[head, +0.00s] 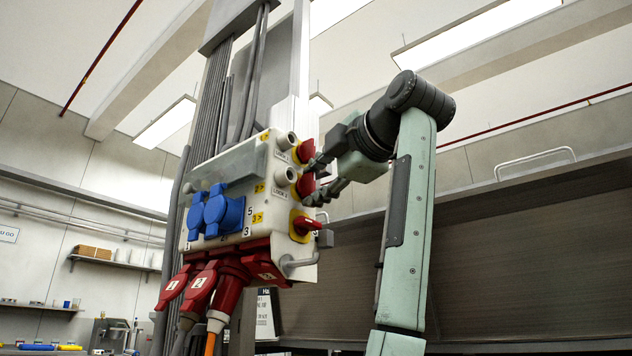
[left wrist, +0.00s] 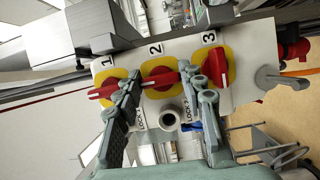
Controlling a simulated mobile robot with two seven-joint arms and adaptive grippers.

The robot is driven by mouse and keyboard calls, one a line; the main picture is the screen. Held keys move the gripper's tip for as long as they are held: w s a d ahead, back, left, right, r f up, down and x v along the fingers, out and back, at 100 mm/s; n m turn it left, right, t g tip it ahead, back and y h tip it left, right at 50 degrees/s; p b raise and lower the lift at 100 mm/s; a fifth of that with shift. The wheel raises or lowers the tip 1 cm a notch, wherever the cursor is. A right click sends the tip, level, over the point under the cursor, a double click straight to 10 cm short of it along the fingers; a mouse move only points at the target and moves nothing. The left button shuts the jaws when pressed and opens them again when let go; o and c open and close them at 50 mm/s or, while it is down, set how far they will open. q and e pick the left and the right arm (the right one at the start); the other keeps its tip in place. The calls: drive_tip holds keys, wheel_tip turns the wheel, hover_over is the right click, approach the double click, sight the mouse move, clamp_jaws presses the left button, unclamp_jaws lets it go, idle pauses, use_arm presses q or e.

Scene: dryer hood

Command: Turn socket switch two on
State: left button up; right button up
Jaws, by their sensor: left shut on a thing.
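The socket box (head: 228,172) is white and hangs on a column. Its side panel (left wrist: 262,45) carries three red rotary switches on yellow plates, numbered 1, 2 and 3. Switch two (left wrist: 160,79) is the middle one, and its red handle lies roughly crosswise in the left wrist view. My left gripper (left wrist: 163,82) has one finger on each side of this handle and is shut on it. In the head view my left gripper (head: 314,182) is at the middle switch (head: 305,186), partly covering it. My right gripper is not in view.
Switch one (left wrist: 106,91) and switch three (left wrist: 213,64) sit close beside the fingers. Grey lock cylinders (left wrist: 169,119) stick out near switch two. Blue sockets (head: 224,211) and red plugs (head: 230,285) with cables are on the box. The space right of the box holds my arm.

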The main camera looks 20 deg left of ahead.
use_arm(q)
drive_tip(key=o, duration=0.9)
